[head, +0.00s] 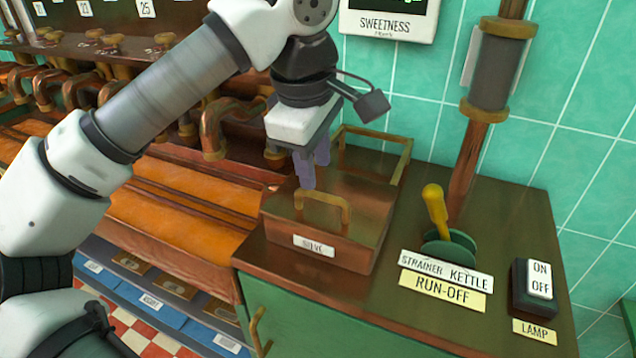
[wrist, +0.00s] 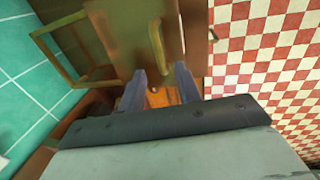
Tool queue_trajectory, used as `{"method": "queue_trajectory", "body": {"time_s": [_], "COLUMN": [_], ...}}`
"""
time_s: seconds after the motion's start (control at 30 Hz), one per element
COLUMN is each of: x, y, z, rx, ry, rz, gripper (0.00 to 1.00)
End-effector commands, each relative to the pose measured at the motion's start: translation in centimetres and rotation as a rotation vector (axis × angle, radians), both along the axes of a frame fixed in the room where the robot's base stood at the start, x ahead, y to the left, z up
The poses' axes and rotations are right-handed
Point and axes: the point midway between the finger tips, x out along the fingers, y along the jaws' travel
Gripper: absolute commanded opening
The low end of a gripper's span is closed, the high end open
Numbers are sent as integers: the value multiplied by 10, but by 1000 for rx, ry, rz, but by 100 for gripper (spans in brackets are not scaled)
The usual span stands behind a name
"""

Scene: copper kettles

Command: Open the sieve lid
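The sieve box (head: 365,225) is a brown box with a "SIEVE" label (head: 314,246) on its front, standing on the counter's left end. Its lid (head: 355,180) looks closed. A brass loop handle (head: 322,199) stands up near the front edge; it also shows in the wrist view (wrist: 156,45). My gripper (head: 308,183) is pointed down over the lid by the handle. In the wrist view its two fingers (wrist: 159,70) are apart with nothing between them, and the handle lies just beyond the tips. I cannot tell if they touch it.
A brass frame (head: 374,137) rises behind the lid. Right of the box are a yellow-handled lever (head: 436,205) labelled "STRAINER KETTLE RUN-OFF" and a lamp switch (head: 535,285). A pipe (head: 465,170) stands behind the lever. Orange troughs (head: 180,200) with copper taps lie left.

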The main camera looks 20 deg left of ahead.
Motion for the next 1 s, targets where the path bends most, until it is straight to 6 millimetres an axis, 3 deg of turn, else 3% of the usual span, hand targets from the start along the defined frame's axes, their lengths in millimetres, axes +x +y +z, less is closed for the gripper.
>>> {"method": "queue_trajectory", "body": {"time_s": [0.1,0.3,0.67,0.9,1.0], "x": [4,8,9,9,9], "y": [0,0,-1,-1,-1], "z": [-22,-42,-47,-47,-47], "rx": [-1,-1,-1,-1,-1], "ry": [1,0,0,0,0], "rz": [-1,0,0,0,0], "gripper": [33,33,33,3,0]}}
